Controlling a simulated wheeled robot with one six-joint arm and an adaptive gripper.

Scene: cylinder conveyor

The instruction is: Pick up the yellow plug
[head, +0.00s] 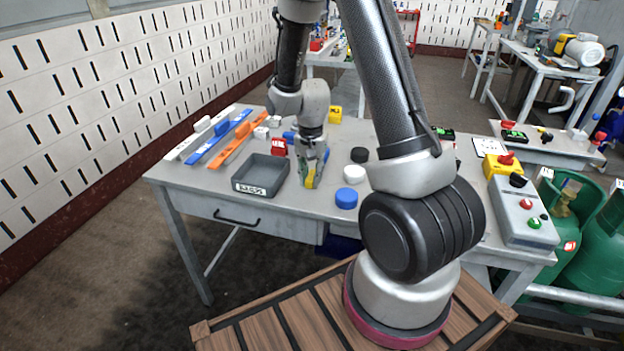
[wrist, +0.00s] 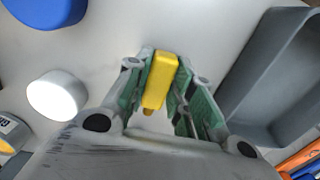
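In the head view my gripper (head: 312,180) points down at the table, just right of the grey tray. A bit of yellow shows between its fingers there. Whether the plug touches the table is hard to tell.
The grey tray (head: 284,184) is left of my gripper; its wall also shows in the wrist view (wrist: 250,65). A blue cylinder (head: 346,198), a white one (head: 354,174) and a black one (head: 359,155) stand to the right. A red block (head: 279,147) is behind the tray.

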